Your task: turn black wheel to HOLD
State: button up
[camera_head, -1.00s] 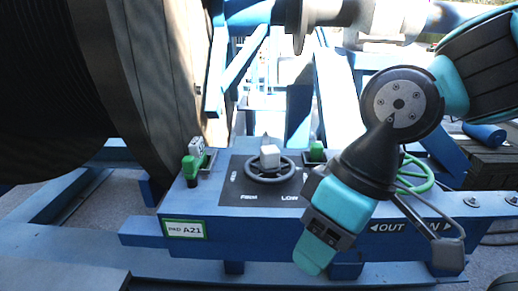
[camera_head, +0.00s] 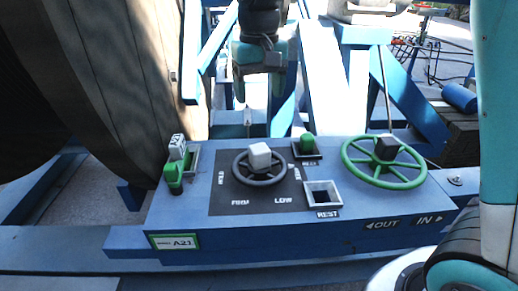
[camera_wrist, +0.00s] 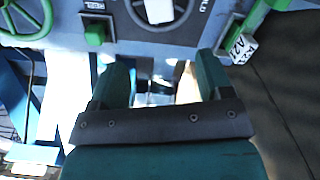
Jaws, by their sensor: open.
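The black wheel (camera_head: 259,181) lies on a dark plate on the blue control box, with a pale block (camera_head: 260,155) at its middle. It shows partly at the top of the wrist view (camera_wrist: 158,12), cut by the frame edge. Small markings surround it, among them LOW (camera_head: 283,200) at the lower right. A partly cut label ending in "OLD" (camera_wrist: 205,5) is right of the wheel in the wrist view. I cannot tell which mark the wheel points to. My gripper (camera_head: 259,92) is open and empty, beyond the box and apart from the wheel; its fingers (camera_wrist: 163,65) are spread.
A green wheel (camera_head: 384,181) is at the box's right, above OUT and IN. A green knob (camera_head: 306,142) and an empty REST socket (camera_head: 323,192) lie between. A green lever (camera_head: 173,175) with a tag stands left, near the large reel (camera_head: 130,90).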

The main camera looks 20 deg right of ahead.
aim_at(260, 148)
notch_tip(260, 148, down, 16)
jog(key=p, duration=0.3)
jog(key=shift+s+f, duration=0.1)
jog(key=shift+f, duration=0.15)
jog(key=c, duration=1.2)
jog(key=shift+c, duration=0.4)
